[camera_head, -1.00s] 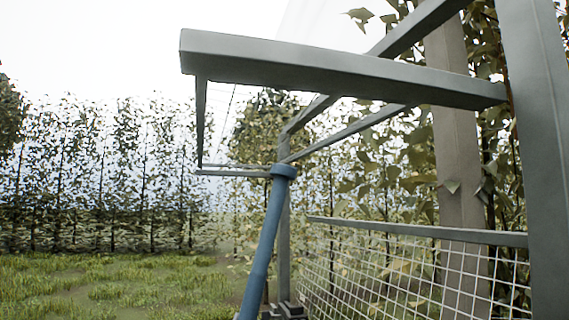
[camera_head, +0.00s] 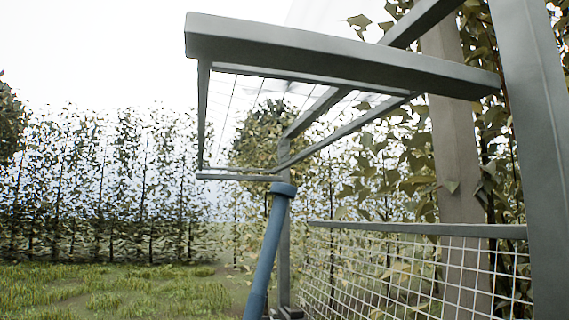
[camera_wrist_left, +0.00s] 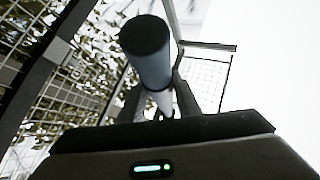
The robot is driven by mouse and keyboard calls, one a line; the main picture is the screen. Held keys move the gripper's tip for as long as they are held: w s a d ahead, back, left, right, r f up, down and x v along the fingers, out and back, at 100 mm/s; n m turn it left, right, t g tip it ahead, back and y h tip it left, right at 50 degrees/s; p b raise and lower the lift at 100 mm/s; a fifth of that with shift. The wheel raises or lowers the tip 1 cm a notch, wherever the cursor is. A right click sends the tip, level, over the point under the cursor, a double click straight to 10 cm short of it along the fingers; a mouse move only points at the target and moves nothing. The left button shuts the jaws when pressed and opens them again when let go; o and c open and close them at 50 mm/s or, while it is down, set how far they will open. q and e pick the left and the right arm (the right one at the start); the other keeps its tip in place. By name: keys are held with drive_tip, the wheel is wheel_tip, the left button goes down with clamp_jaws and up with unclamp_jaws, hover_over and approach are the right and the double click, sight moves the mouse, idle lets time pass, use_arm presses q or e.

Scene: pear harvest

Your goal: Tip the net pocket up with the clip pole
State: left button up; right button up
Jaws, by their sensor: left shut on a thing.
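The clip pole (camera_head: 265,250) is blue with a wider cap on top. It leans up from the bottom of the head view. Its cap is just under the front bar of the net pocket (camera_head: 235,178), and I cannot tell whether they touch. The pocket is a thin grey frame with fine netting below a thick beam. In the left wrist view, the pole (camera_wrist_left: 146,55) points its dark round end at the camera, and my left gripper (camera_wrist_left: 160,105) is shut around it. The netted frame (camera_wrist_left: 207,82) shows to its right. My right gripper is not in view.
A thick grey beam (camera_head: 330,57) crosses above the pocket and meets an upright post (camera_head: 533,150) at right. A white mesh panel (camera_head: 420,270) and leafy trees stand behind. Open grass (camera_head: 110,290) lies at lower left.

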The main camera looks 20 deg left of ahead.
use_arm(q)
drive_tip(key=shift+f+b, duration=0.5)
drive_tip(key=shift+f, duration=0.4)
drive_tip(key=s+a+f+b, duration=0.1)
drive_tip(key=s+a+f, duration=0.2)
drive_tip(key=s+a, duration=0.4)
drive_tip(key=shift+s+a+b, duration=0.15)
drive_tip(key=shift+a+b, duration=0.15)
drive_tip(key=shift+a, duration=1.05)
idle(0.6)
